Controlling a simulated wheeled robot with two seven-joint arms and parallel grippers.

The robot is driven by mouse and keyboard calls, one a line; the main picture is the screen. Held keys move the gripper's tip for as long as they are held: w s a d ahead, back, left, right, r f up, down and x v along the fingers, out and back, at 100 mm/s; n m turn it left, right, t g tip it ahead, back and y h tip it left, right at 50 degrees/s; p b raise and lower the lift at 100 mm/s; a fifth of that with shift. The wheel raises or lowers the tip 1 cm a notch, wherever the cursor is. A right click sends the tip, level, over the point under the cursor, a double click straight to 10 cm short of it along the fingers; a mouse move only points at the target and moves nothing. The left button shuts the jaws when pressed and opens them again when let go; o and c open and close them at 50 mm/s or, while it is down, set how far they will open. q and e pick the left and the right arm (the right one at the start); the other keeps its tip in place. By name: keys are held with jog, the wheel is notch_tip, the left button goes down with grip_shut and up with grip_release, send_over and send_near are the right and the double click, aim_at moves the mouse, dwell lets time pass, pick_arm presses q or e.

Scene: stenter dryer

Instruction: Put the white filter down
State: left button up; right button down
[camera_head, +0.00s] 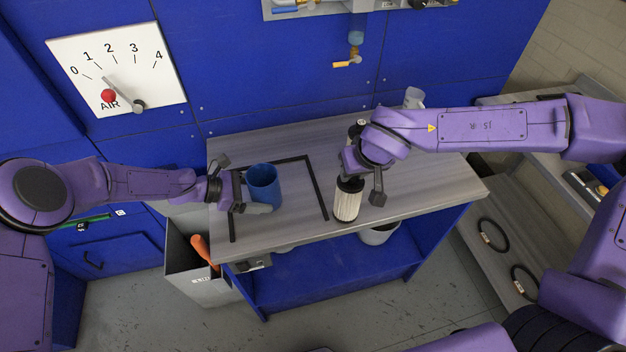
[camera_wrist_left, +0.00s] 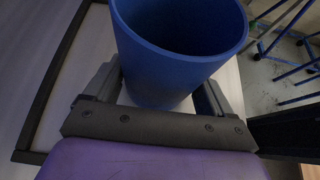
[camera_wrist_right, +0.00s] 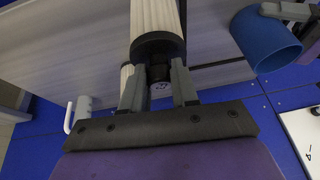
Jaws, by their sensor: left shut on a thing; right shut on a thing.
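The white filter (camera_head: 347,203) is a pleated cylinder with a black cap, upright at the bench's front edge. My right gripper (camera_head: 361,181) is shut on its black top end. In the right wrist view the filter (camera_wrist_right: 156,18) points away from the fingers. I cannot tell whether its lower end touches the bench. My left gripper (camera_head: 252,192) is shut on a blue cup (camera_head: 264,187) at the black-framed area of the bench. The cup also shows close up in the left wrist view (camera_wrist_left: 180,60).
The grey bench (camera_head: 430,190) has free room right of the filter. A black outline (camera_head: 318,190) marks its left part. A second white pleated piece (camera_wrist_right: 127,75) and a pale mug (camera_head: 413,97) stand behind. A grey bin (camera_head: 195,275) with an orange handle stands at lower left.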

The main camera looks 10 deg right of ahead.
pick_arm(q)
jog(key=shift+s+f, duration=0.1)
pick_arm(e)
jog(key=shift+w+d+r, duration=0.1)
jog(key=shift+w+d, duration=0.05)
jog(key=shift+w, duration=0.2)
jog(key=w+a+r+m+h, duration=0.2)
jog(key=w+r+m+h, duration=0.2)
jog(key=w+r+m, duration=0.45)
pick_arm(q)
jog(key=shift+a, duration=0.15)
pick_arm(e)
jog(key=a+r+m+g+h, duration=0.1)
jog(key=a+r+m, duration=0.15)
jog(key=a, duration=0.35)
jog(key=s+a+r+m+g+h, duration=0.1)
jog(key=a+r, duration=0.3)
jog(key=a, duration=0.3)
jog(key=a+r+m+g, duration=0.1)
jog(key=a+r+m, duration=0.15)
jog(key=a, duration=0.35)
notch_tip(320, 180, down, 18)
jog(key=shift+s+a+r+h, duration=0.25)
jog(key=shift+h, duration=0.05)
jog(key=c, duration=0.9)
grip_release()
jog(key=shift+o, duration=0.2)
